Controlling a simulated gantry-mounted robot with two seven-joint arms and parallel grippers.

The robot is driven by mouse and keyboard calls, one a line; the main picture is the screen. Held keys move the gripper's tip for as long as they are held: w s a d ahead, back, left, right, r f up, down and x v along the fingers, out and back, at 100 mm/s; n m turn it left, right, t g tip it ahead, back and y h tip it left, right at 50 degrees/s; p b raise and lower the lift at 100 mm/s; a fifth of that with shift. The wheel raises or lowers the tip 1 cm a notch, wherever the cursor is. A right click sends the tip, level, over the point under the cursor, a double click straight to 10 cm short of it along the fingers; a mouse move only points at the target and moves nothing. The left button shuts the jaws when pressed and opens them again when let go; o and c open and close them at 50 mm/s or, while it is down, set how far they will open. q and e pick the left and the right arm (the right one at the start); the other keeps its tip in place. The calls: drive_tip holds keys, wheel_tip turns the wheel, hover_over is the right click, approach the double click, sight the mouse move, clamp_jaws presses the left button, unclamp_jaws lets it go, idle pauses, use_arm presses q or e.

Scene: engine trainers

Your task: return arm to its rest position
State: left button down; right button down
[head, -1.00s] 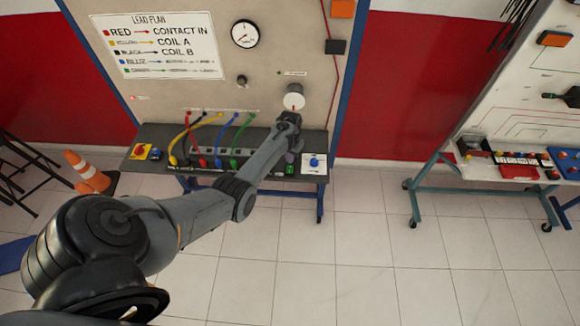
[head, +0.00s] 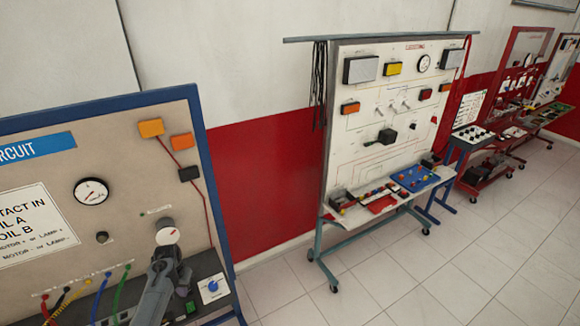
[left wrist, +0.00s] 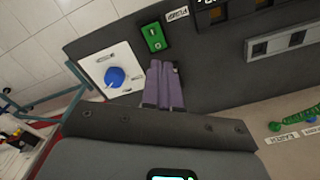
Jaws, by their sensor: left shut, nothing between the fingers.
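My left arm comes in at the bottom left of the head view, and my left gripper (head: 168,262) is in front of the first trainer board (head: 125,150). It appears just below the white round dial (head: 167,236) in the picture; I cannot tell whether they touch. In the left wrist view, the purple-grey fingers (left wrist: 163,82) of my left gripper are shut together and hold nothing. They point across the dark console (left wrist: 205,75), beside a white plate with a blue knob (left wrist: 115,76) and a green switch (left wrist: 154,38). My right gripper is not in view.
Coloured leads (head: 118,290) hang at the first board's lower left. A second trainer on a wheeled stand (head: 325,255) stands to the right, with red trainers (head: 490,150) farther off. The tiled floor (head: 400,285) between them is clear.

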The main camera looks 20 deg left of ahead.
use_arm(q)
drive_tip(key=s+d+r+m+t+p, duration=0.1)
drive_tip(key=s+d+r, duration=0.5)
drive_tip(key=d, duration=0.6)
drive_tip(key=s+d+r+m+t+p, duration=0.1)
drive_tip(key=s+d+r, duration=0.5)
drive_tip(key=d, duration=0.6)
drive_tip(key=s+d+r+m+t+p, duration=0.1)
drive_tip(key=s+d+r+m+p, duration=0.2)
drive_tip(key=s+d, duration=0.7)
wheel_tip(320, 180, up, 3)
drive_tip(key=shift+d+r+m+t, duration=0.1)
drive_tip(key=shift+d+m+t, duration=0.2)
drive_tip(key=shift+d+m, duration=0.8)
drive_tip(key=shift+d, duration=0.1)
drive_tip(key=shift+s, duration=0.1)
